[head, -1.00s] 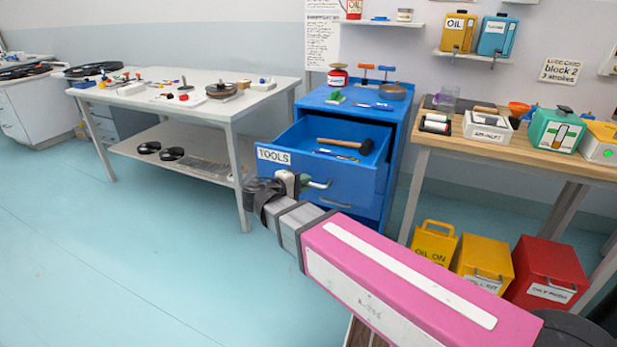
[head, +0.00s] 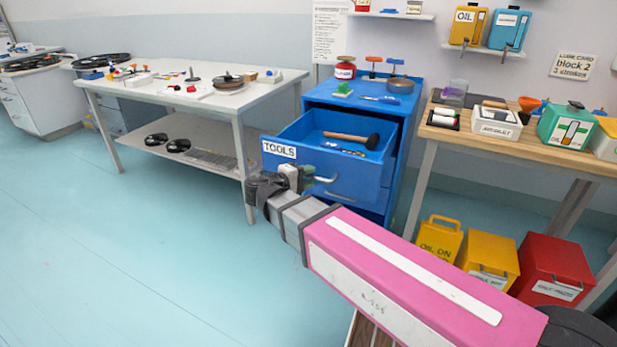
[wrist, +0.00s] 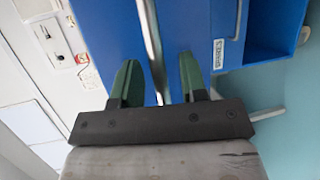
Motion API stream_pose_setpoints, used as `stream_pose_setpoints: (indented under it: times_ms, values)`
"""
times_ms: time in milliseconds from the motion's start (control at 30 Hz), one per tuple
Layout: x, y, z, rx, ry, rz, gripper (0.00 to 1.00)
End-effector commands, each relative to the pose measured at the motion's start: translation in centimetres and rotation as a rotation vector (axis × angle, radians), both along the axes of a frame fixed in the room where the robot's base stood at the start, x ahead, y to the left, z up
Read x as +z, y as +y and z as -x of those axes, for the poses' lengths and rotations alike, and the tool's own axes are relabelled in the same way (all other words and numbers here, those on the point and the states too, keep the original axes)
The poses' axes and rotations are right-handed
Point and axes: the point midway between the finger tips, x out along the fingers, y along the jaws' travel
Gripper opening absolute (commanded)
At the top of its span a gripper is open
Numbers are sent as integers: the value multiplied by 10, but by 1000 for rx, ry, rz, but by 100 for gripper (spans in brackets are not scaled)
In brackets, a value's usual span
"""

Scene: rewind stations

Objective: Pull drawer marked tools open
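The blue drawer marked TOOLS (head: 279,149) stands open, pulled well out of the blue cabinet (head: 402,112). A hammer (head: 350,138) with a wooden shaft and dark head lies inside it with smaller tools. My gripper (head: 295,177) is at the drawer's front, below the label. In the wrist view, a metal handle bar (wrist: 152,45) runs between the two green fingers of my gripper (wrist: 158,72). The fingers are apart, with a gap visible on each side of the bar. The arm hides part of the drawer front and lower cabinet in the head view.
A white workbench (head: 275,78) with reels and small parts stands left of the cabinet. A wooden-topped bench (head: 475,140) stands at the right, with a yellow can (head: 440,240), a yellow box (head: 487,258) and a red box (head: 553,268) below. The floor at left is clear.

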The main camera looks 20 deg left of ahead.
Motion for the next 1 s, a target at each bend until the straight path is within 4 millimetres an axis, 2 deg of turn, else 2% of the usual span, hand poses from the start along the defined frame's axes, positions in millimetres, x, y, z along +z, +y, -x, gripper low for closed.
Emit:
stream_pose_setpoints:
  times_ms: [400,600,800,1000]
  values:
    - [12,31,57,3,0,-1,40]
    - [16,41,79,1,1,-1,40]
    - [18,46,88,1,1,-1,40]
    - [18,46,89,0,1,0,40]
